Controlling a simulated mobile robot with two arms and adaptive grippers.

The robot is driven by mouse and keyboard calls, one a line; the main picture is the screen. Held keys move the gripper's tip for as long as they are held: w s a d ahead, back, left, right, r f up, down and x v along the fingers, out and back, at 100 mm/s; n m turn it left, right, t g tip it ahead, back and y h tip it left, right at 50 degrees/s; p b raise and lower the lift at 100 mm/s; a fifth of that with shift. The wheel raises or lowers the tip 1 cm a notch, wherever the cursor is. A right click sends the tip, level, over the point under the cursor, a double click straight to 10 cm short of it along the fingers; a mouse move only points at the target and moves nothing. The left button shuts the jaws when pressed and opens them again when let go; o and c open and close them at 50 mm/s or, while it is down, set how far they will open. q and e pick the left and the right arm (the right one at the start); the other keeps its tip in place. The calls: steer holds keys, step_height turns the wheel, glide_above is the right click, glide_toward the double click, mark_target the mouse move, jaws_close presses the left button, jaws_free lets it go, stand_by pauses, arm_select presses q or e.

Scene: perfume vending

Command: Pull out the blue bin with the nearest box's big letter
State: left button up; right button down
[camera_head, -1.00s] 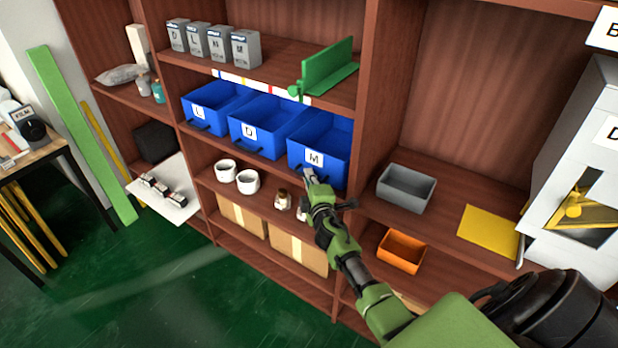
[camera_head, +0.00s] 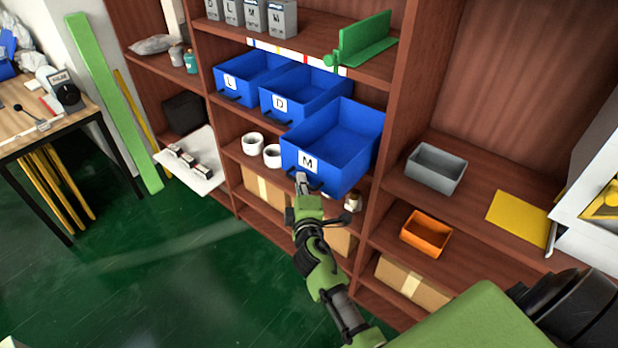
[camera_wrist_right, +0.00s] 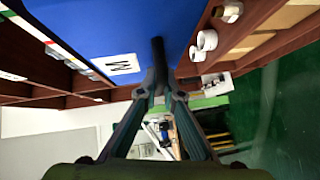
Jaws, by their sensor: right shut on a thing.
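The blue bin marked M (camera_head: 335,140) sticks well out of its shelf, the rightmost of three blue bins. My right gripper (camera_head: 302,180) is shut on its dark front handle, below the M label. In the right wrist view, the fingers (camera_wrist_right: 161,90) meet at the handle (camera_wrist_right: 158,55) beside the M bin's blue front (camera_wrist_right: 90,25). The bins marked L (camera_head: 240,82) and D (camera_head: 290,95) sit in the shelf. Several grey boxes stand above; the rightmost, nearest one (camera_head: 282,20) seems to carry an M. My left gripper is not in view.
White cups (camera_head: 252,145) and a small jar (camera_head: 352,202) stand on the shelf below the bins. A green stand (camera_head: 365,45) is above. A grey tray (camera_head: 436,168) and an orange bin (camera_head: 427,233) are to the right. Green floor (camera_head: 180,270) in front is clear.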

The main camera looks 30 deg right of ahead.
stand_by(0.3)
steer(key=c, duration=2.4)
jaws_free()
steer(key=shift+c, duration=0.2)
steer(key=v, duration=0.7)
steer(key=shift+s, duration=0.3)
steer(key=shift+a, duration=0.1)
steer(key=s+a+f+m+g+y, duration=0.1)
steer(key=s+a+f+g+y, duration=0.3)
steer(key=f, duration=0.7)
steer(key=s+a+f+m+g, duration=0.1)
steer(key=s+f, duration=0.4)
steer(key=f, duration=0.6)
steer(key=s+a+f+m+g+y, duration=0.1)
steer(key=s+a+f+g, duration=0.3)
steer(key=f, duration=0.8)
steer(key=s+d+f+m+g, duration=0.1)
steer(key=s+d+f+m, duration=0.1)
steer(key=s+f, duration=0.4)
steer(key=s+d+f+m+g, duration=0.2)
steer(key=s+f, duration=0.3)
steer(key=s, duration=1.2)
steer(key=s+d+f+m+g+y, duration=0.1)
steer(key=s+d+f+m+g, duration=0.1)
steer(key=s+f, duration=0.4)
steer(key=s, duration=0.5)
steer(key=shift+s+f, duration=0.3)
steer(key=shift+s, duration=0.05)
